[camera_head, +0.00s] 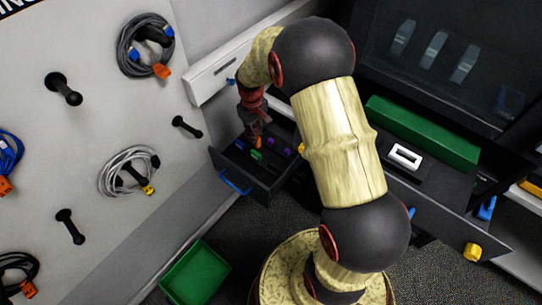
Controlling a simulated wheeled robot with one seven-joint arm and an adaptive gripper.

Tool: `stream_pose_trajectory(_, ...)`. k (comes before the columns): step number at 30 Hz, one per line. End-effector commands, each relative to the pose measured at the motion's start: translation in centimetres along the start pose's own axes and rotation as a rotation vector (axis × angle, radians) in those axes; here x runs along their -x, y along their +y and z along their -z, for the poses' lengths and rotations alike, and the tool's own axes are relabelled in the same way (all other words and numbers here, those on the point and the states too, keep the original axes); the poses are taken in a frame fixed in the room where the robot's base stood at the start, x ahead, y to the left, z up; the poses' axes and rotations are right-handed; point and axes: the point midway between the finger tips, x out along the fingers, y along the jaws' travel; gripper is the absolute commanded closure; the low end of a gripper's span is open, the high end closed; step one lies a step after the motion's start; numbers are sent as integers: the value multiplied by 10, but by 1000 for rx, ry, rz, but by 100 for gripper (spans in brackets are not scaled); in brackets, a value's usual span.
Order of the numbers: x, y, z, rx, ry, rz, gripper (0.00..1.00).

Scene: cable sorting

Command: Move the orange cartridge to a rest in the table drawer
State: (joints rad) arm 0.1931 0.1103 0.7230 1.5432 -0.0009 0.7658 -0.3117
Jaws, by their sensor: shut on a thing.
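My gripper (257,136) points down into the open dark table drawer (256,190) at the centre of the view. It is shut on the orange cartridge (257,143), a small orange piece at its fingertips, mostly hidden by the fingers. The cartridge is in or just above the drawer; I cannot tell whether it touches the floor or a rest. Other small cartridges sit in the drawer: a green one (257,155) just in front of the gripper, a blue one (240,144) to the left, and purple ones (273,141) to the right.
The drawer has a blue handle (235,182). A green tray (195,273) lies on the floor at lower left. A pegboard wall (95,120) with coiled cables stands at left. At right are a green box (423,133), a white frame (405,156) and a yellow knob (472,252).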

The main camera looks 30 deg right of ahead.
Motion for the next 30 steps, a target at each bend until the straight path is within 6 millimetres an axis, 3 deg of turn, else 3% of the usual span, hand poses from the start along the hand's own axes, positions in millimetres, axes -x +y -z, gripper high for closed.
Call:
stream_pose_trajectory(1, -22, 9, -14, 36, -4, 2, 100)
stream_pose_trajectory(3, -43, 17, -29, 94, -4, 2, 100)
stream_pose_trajectory(7, -70, 28, -50, 177, -1, 0, 100)
stream_pose_trajectory(13, -84, 33, -62, 229, 1, -1, 100)
stream_pose_trajectory(30, -121, 32, -62, 230, 1, -1, 100)
